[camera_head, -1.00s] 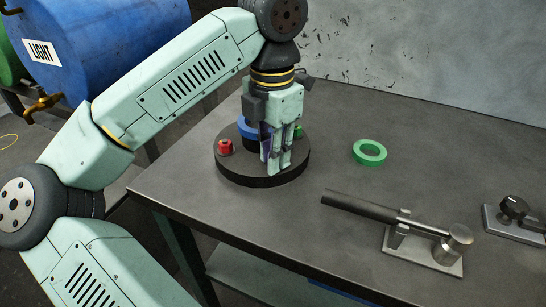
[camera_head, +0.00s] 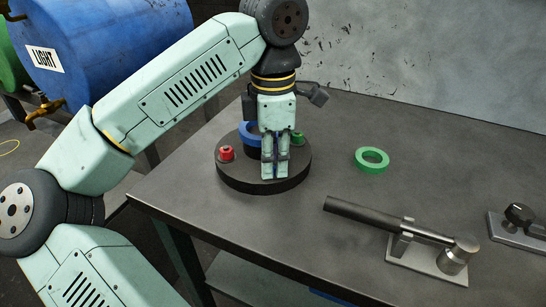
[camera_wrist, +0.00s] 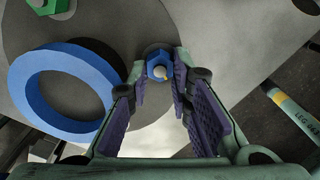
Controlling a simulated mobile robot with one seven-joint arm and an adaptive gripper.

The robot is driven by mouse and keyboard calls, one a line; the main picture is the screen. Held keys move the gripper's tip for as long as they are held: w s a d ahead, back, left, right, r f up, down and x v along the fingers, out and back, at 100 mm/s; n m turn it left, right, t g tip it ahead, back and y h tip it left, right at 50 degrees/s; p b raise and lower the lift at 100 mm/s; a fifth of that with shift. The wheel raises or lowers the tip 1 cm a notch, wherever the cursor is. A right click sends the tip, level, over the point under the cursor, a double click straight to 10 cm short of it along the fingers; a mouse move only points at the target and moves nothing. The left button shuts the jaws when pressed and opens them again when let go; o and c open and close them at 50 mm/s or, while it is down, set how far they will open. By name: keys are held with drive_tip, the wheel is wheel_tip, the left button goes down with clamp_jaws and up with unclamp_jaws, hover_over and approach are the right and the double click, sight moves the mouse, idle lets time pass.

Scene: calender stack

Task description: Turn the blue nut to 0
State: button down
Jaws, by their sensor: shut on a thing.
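The blue nut (camera_wrist: 158,66) sits on a bolt on the round dark base, between my fingertips in the wrist view. A small yellow mark shows on its right side. My gripper (camera_wrist: 158,72) points down and is shut on the nut; it also shows in the head view (camera_head: 274,172), where its fingers hide the nut. The round base (camera_head: 235,180) stands on the table. A red nut (camera_head: 226,153) is at its left and a green nut (camera_head: 298,138) at its back right. I cannot make out a 0 mark.
A loose green ring (camera_head: 372,159) lies on the table (camera_head: 340,120) to the right. A lever clamp (camera_head: 390,222) and a knob fixture (camera_head: 518,215) stand further right. A wall closes the back.

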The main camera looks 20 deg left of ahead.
idle(0.3)
drive_tip(key=c, duration=1.4)
unclamp_jaws()
drive_tip(key=shift+c, duration=0.2)
